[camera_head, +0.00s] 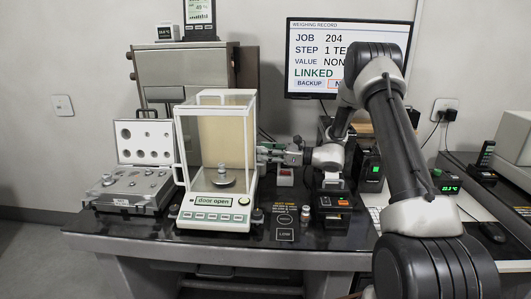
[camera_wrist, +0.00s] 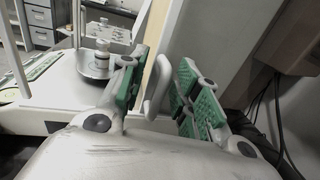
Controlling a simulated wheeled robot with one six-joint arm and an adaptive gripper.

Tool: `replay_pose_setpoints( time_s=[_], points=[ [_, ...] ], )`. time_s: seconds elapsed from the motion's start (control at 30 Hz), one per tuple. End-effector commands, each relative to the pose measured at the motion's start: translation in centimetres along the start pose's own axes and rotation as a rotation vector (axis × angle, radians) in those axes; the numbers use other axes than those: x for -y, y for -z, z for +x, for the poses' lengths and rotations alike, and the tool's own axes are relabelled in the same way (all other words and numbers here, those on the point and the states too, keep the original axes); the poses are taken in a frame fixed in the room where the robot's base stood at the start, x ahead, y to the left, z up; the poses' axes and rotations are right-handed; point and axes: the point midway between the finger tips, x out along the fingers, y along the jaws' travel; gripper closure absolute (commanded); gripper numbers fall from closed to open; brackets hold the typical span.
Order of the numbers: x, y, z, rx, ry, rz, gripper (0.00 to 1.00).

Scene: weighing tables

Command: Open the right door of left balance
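The left balance (camera_head: 216,201) is a white unit with a clear draft shield, and its display reads "door open". A metal weight (camera_head: 223,168) stands on its round pan, and both also show in the wrist view, with the pan (camera_wrist: 93,68) at upper left. My gripper (camera_head: 268,153) is at the right side of the shield. In the wrist view my gripper (camera_wrist: 160,88) has its green-padded fingers apart. A pale upright handle (camera_wrist: 157,90) of the right door stands between them, with a visible gap towards the right finger. Contact with the left finger is unclear.
An open case of weights (camera_head: 128,185) lies left of the balance. A small weight (camera_head: 305,213) and dark instruments (camera_head: 332,210) stand right of it on the dark table (camera_head: 228,252). A monitor (camera_head: 310,60) is behind. Cables (camera_wrist: 262,108) hang at the right in the wrist view.

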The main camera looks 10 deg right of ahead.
Motion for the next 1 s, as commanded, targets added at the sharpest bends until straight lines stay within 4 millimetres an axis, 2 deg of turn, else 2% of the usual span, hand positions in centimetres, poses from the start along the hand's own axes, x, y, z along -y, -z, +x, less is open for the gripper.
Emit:
replay_pose_setpoints(
  time_s=[0.17,0.4,0.53,0.7,1.0],
  points=[
    [0.1,0.0,-3.1,0.000,0.005,0.000,0.68],
    [0.1,0.0,-8.4,0.000,0.005,0.000,0.68],
    [0.1,0.1,-10.5,-0.001,0.005,0.000,0.68],
    [0.1,0.1,-11.6,0.000,0.002,0.001,0.68],
    [0.1,0.1,-11.7,0.000,0.002,0.001,0.68]
  ],
)
